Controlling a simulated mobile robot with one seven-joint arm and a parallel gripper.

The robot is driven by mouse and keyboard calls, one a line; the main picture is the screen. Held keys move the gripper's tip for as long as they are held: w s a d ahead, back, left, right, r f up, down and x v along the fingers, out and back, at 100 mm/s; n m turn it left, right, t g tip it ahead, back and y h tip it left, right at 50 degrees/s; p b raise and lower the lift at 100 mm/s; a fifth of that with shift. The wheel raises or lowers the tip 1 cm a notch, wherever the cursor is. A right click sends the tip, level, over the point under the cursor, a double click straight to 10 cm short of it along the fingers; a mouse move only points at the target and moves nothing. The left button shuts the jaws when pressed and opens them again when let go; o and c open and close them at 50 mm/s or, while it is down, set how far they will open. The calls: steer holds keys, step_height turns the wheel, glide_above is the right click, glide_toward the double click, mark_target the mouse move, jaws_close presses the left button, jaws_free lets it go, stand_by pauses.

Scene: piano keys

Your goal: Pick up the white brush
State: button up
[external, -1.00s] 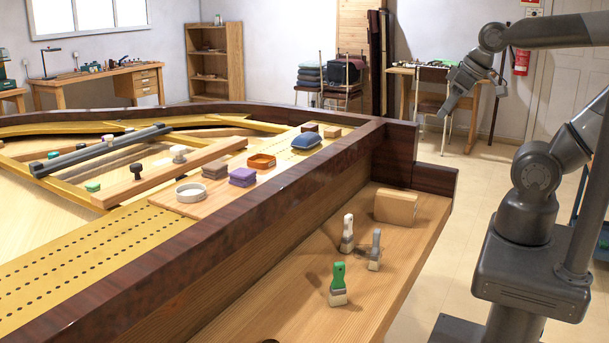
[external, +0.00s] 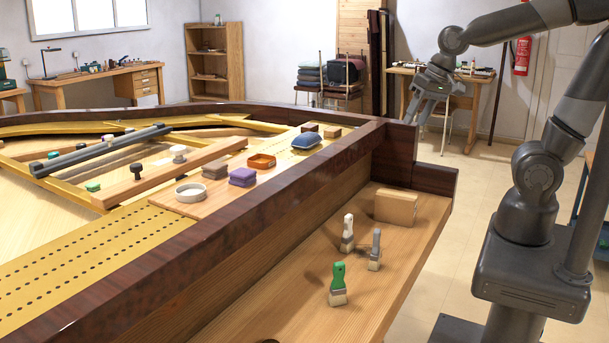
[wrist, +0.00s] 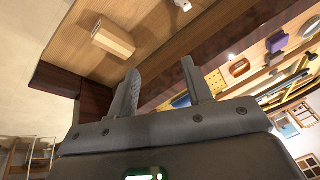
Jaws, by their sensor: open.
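The white brush (external: 347,233) stands upright on the wooden ledge, its white handle up and pale bristles down. A grey-handled brush (external: 375,250) stands close to its right, and a green-handled brush (external: 338,284) stands nearer the camera. My gripper (external: 418,116) is open and empty, high over the far right corner of the piano frame, well apart from the brushes. In the wrist view my gripper (wrist: 160,72) shows both fingers spread. A pale brush part is cut off at that view's top edge; I cannot tell which brush it is.
A wooden block (external: 396,208) sits on the ledge behind the brushes; it also shows in the wrist view (wrist: 113,37). The tall dark piano rim (external: 235,212) borders the ledge on the left. A purple block (external: 243,177) and other small items lie beyond it.

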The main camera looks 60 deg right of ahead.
steer(key=w+a+f+m+g, duration=0.2)
steer(key=w+a+f+m, duration=0.2)
steer(key=w+f+m, duration=0.35)
steer(key=m+g, duration=0.2)
steer(key=m, duration=0.5)
glide_toward(348, 230)
steer(key=shift+w+d+r+n+h, duration=0.25)
steer(key=shift+w+d+r+h, duration=0.15)
steer(key=shift+w, duration=0.15)
steer(key=shift+w+a+f, duration=0.1)
steer(key=shift+a+f, duration=0.05)
steer(key=shift+f, duration=0.5)
steer(key=f, duration=1)
steer(key=shift+s+f, duration=0.1)
steer(key=shift+s, duration=0.15)
steer(key=shift+c, duration=0.3)
jaws_close()
